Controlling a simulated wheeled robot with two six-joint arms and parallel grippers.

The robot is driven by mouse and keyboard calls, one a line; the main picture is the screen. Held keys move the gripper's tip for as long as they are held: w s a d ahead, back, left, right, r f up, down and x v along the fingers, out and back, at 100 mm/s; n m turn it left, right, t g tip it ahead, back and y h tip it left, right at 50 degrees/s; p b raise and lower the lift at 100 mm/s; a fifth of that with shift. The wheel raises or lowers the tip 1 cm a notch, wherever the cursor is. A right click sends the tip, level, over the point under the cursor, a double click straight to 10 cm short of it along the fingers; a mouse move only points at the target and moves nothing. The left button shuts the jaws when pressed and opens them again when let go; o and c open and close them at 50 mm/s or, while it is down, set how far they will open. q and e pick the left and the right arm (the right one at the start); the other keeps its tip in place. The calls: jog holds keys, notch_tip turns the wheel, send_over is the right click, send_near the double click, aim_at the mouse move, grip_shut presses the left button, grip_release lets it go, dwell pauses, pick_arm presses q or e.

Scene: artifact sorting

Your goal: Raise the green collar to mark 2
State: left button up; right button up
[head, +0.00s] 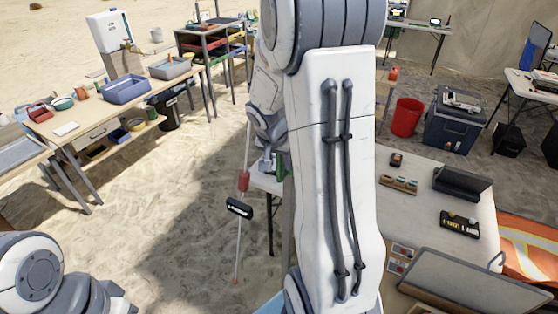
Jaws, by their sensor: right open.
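A thin pale pole (238,245) stands on the sand left of my right arm, leaning slightly in the picture. It carries a red collar (243,181) and, below that, a black block with white marking (239,208). A green piece (281,166) shows just right of the pole, beside my right gripper (268,160). It is partly hidden by my arm, and I cannot tell whether it is the green collar. My right gripper is open, small in view and partly covered. The mark numbers cannot be read. My left gripper is out of view; only part of my left arm shows at bottom left.
A wooden workbench (125,105) with bins stands at left. A table (425,200) with small devices stands at right, with a red bucket (407,117) and a blue cooler (455,125) behind it. Sand left of the pole is clear.

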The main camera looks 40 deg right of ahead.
grip_shut()
dwell(1.5)
